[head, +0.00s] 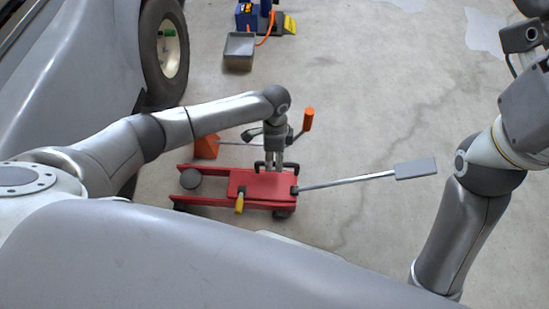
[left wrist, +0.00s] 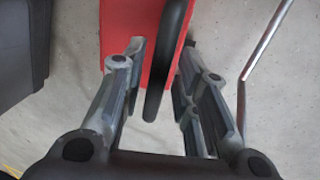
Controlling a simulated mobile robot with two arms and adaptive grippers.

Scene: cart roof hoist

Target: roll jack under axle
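The red floor jack (head: 255,187) sits on the concrete beside the grey cart body (head: 60,85). It has a dark round saddle (head: 190,179) at its left end, a yellow lever, and a silver handle (head: 345,181) with a grey end plate reaching right. A black carry loop (head: 288,166) stands on its top. My left gripper (head: 273,165) points down over the jack at this loop. In the left wrist view, its fingers (left wrist: 162,48) stand apart on both sides of the black loop (left wrist: 172,50), with gaps. The axle is not clearly visible. My right gripper is out of view.
A cart wheel (head: 165,50) stands at upper left. An orange block (head: 207,147) and an orange-ended tool (head: 308,119) are just behind the jack. A grey tray (head: 239,47) and blue-yellow gear (head: 248,17) lie farther back. The floor right of the jack is clear.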

